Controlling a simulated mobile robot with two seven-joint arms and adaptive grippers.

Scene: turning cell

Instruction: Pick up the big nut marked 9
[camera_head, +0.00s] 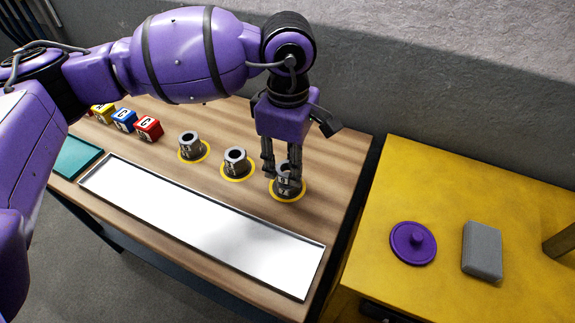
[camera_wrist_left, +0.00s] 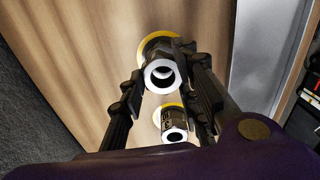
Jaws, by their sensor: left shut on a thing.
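Three dark-sided metal nuts with pale rims stand in a row on the wooden table (camera_head: 330,187), each at a yellow ring. My left gripper (camera_head: 282,176) points down and is shut on the rightmost nut (camera_head: 289,188), its fingers on both sides. This nut is at its yellow ring (camera_head: 275,196); I cannot tell whether it touches the table. In the left wrist view the held nut (camera_wrist_left: 150,82) shows between the fingers. The middle nut (camera_head: 235,164) and the left nut (camera_head: 190,150) stand free. I cannot read the marks clearly. My right gripper is out of view.
A long silver tray (camera_head: 200,222) lies empty in front of the nuts. Red (camera_head: 148,129), blue (camera_head: 124,121) and yellow (camera_head: 103,113) lettered cubes stand at the left, near a teal mat (camera_head: 75,158). A yellow surface at right holds a purple lid (camera_head: 412,245) and grey block (camera_head: 482,250).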

